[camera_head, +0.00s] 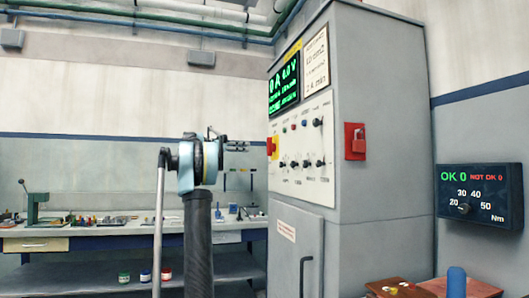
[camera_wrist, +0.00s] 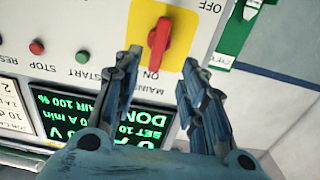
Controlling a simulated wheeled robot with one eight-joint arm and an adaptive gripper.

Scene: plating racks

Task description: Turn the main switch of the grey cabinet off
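The main switch (camera_wrist: 158,42) is a red handle on a yellow plate, on the front panel of the grey cabinet (camera_head: 345,60). In the wrist view the panel appears upside down, and one end of the handle points at the ON mark. The OFF mark is at the upper right. In the head view the switch (camera_head: 272,147) shows at the panel's left edge. My gripper (camera_wrist: 158,72) is open and empty. Its fingertips are spread in front of the switch's lower end, apparently not touching the handle. In the head view my gripper (camera_head: 228,141) is left of the cabinet.
Start and stop buttons (camera_wrist: 82,57) and a lit green display (camera_head: 285,82) share the panel. A red box (camera_head: 354,141) is on the cabinet's side. A workbench (camera_head: 90,232) with small items stands behind. A torque display (camera_head: 480,190) hangs at right.

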